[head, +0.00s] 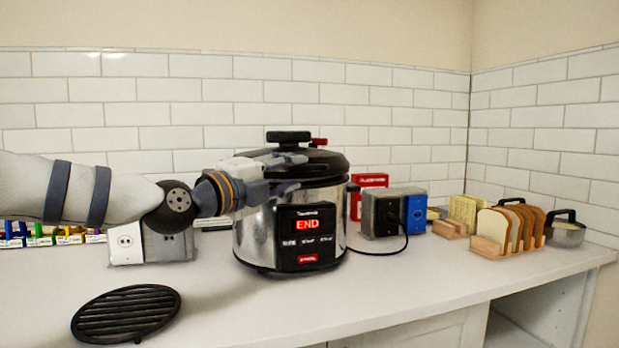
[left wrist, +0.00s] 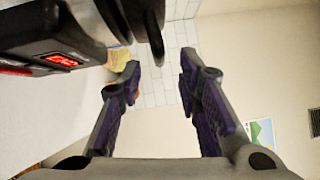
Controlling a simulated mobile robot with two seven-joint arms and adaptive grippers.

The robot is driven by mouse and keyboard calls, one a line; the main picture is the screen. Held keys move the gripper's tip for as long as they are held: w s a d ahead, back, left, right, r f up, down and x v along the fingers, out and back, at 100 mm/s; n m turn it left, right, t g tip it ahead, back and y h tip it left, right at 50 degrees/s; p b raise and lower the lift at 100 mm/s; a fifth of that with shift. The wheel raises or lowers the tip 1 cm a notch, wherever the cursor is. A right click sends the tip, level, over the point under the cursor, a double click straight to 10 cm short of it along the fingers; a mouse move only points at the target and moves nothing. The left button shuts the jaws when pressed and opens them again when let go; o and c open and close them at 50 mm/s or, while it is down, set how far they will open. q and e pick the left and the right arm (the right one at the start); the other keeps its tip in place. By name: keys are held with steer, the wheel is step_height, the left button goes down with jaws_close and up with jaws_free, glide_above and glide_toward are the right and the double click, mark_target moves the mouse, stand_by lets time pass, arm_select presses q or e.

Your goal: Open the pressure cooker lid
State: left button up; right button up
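The pressure cooker (head: 255,235) is a steel pot with a black front panel whose display reads END. Its black lid (head: 330,165) sits on top, with a black handle (head: 288,137) and a small red piece (head: 318,141). My left gripper (head: 285,165) is at the lid's near left side, in front of it and just below the handle. In the left wrist view my left gripper (left wrist: 160,70) is open with nothing between the fingers. The cooker's panel (left wrist: 60,55) and dark lid edge (left wrist: 145,25) lie to its upper left. My right gripper is not seen.
A black round grate (head: 126,313) lies at the counter's front left. A grey outlet box (head: 150,243) stands left of the cooker. A grey and blue box (head: 395,212), a bread rack (head: 510,235) and a small pot (head: 566,230) stand to the right.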

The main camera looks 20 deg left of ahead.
mark_target(303, 169)
arm_select(q)
steer(key=x, duration=0.5)
steer(key=shift+w+f+b, duration=0.1)
steer(key=shift+f+b, duration=0.2)
steer(key=shift+b, duration=0.05)
steer(key=shift+w+d+r, duration=0.1)
steer(key=shift+w+r, duration=0.1)
steer(key=shift+w, duration=0.1)
steer(key=shift+r, duration=0.1)
jaws_close()
